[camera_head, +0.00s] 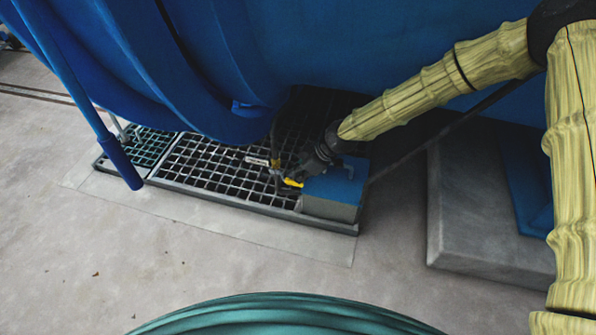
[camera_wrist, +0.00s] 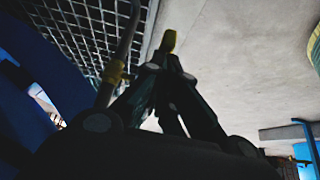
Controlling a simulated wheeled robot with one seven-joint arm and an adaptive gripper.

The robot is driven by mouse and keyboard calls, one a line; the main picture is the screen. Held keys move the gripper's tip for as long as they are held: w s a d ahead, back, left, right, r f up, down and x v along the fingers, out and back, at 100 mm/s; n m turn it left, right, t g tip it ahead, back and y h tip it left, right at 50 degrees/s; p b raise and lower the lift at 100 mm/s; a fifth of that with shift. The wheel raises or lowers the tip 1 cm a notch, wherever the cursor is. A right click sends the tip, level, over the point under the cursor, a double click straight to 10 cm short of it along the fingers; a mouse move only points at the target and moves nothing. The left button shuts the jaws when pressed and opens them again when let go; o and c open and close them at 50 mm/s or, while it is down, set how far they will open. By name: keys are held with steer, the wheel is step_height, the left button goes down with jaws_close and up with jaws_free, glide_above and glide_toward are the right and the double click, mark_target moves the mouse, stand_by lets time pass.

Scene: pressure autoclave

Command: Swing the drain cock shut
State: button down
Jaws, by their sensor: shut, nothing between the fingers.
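The drain cock shows in the head view as a small yellow lever (camera_head: 292,183) low over the floor grating, beneath the blue vessel. In the wrist view a yellow tip (camera_wrist: 169,41) shows just beyond my fingertips, and a brass-yellow fitting (camera_wrist: 115,73) sits on a thin grey pipe to the left. My gripper (camera_head: 297,174) is at the lever; in the wrist view its dark fingers (camera_wrist: 165,67) come together with nothing between them. I cannot tell whether they touch the lever. The cock's body is mostly hidden behind my gripper in the head view.
The blue vessel (camera_head: 330,50) hangs close above. The floor grating (camera_head: 215,172) lies below, with a blue-topped block (camera_head: 333,190) at its right end and a white tag (camera_head: 257,160) near the cock. A concrete plinth (camera_head: 480,215) stands right. The floor in front is clear.

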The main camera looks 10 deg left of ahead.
stand_by(0.4)
steer(key=shift+r+p, duration=0.8)
steer(key=shift+r, duration=0.05)
step_height(320, 180, up, 3)
steer(key=shift+f+p, duration=0.2)
steer(key=shift+p, duration=1)
steer(key=d+f+p+v, duration=0.1)
steer(key=d+p+v, duration=0.1)
steer(key=v, duration=0.7)
steer(key=shift+p, duration=0.5)
steer(key=shift+s+d+r, duration=0.1)
